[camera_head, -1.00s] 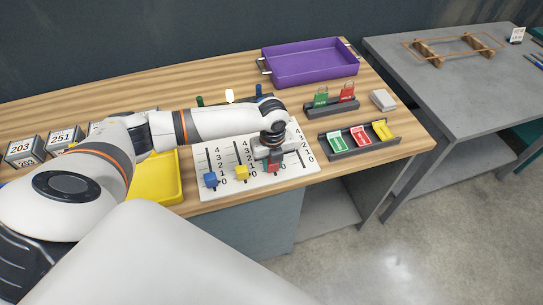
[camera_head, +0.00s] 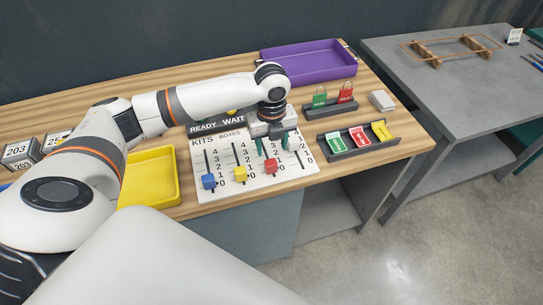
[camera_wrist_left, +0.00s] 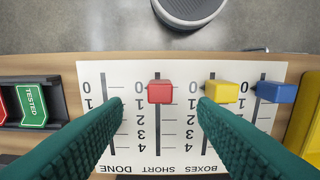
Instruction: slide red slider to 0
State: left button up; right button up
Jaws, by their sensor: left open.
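The white slider board (camera_head: 222,192) lies on the wooden table with numbered upright slots. The red slider (camera_head: 270,166) sits at the near end of its slot. In the left wrist view the red slider (camera_wrist_left: 160,92) is level with the 0 mark. The yellow slider (camera_head: 240,173) and blue slider (camera_head: 208,181) are also near the 0 end of their slots. My left gripper (camera_head: 272,146) is open and empty, raised above the board. In the wrist view its green fingers stand apart on either side of the red slider's slot.
A yellow tray (camera_head: 150,181) stands left of the board. A dark rack (camera_head: 335,146) with coloured tags and a holder with green and red padlocks (camera_head: 346,92) are to the right. A purple tray (camera_head: 308,63) is at the back. Number blocks (camera_head: 22,153) sit far left.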

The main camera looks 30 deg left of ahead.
pick_arm(q)
jog(key=shift+r, duration=1.35)
